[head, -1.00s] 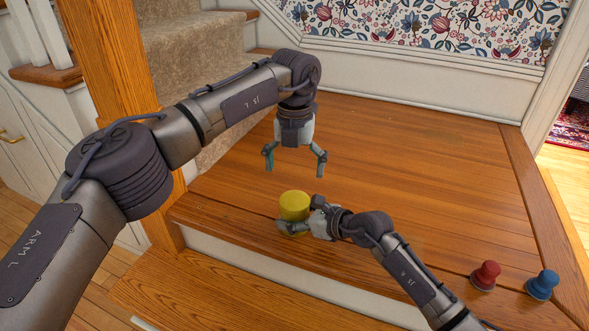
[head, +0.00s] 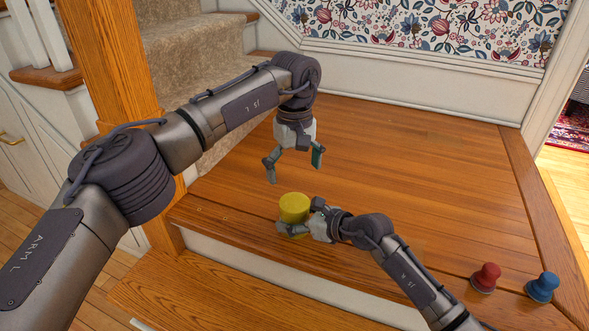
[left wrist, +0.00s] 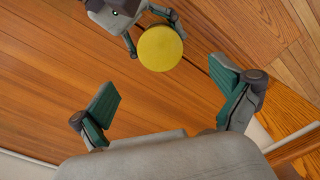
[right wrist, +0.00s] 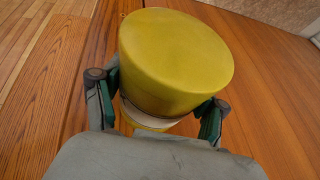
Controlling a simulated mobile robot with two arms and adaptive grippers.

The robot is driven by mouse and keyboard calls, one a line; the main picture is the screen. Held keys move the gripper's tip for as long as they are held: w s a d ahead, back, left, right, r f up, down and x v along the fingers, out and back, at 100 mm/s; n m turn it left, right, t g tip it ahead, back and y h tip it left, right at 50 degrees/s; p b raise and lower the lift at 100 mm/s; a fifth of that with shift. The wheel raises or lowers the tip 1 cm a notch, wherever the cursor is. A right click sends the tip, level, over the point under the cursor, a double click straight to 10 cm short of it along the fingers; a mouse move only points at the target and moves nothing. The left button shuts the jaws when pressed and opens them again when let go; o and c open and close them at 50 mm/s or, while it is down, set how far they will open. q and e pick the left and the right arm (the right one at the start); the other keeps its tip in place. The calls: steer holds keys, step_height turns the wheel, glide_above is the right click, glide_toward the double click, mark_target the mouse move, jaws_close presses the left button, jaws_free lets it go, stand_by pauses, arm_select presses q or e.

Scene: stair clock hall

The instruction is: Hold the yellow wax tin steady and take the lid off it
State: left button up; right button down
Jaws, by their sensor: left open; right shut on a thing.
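The yellow wax tin (head: 293,210) stands upright on the wooden landing near its front edge, with its yellow lid on top. In the right wrist view the lid (right wrist: 178,55) sits over a pale band, with the tin's body below. My right gripper (head: 296,224) is shut on the tin, its fingers on either side below the lid; it also shows in the left wrist view (left wrist: 145,30). My left gripper (head: 294,172) is open and empty, above and apart from the tin. In the left wrist view the lid (left wrist: 160,48) lies beyond the open fingers (left wrist: 172,112).
A red knobbed object (head: 486,276) and a blue one (head: 542,286) stand at the landing's right front. A wooden post (head: 125,70) and carpeted stairs (head: 200,60) are at the left. The landing (head: 420,160) behind the tin is clear.

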mark_target(295, 202)
arm_select(q)
steer(key=m, duration=0.4)
steer(key=shift+m, duration=0.4)
steer(key=shift+f+m, duration=0.15)
steer(key=shift+m, duration=0.35)
step_height(295, 202, down, 8)
steer(key=shift+r, duration=0.15)
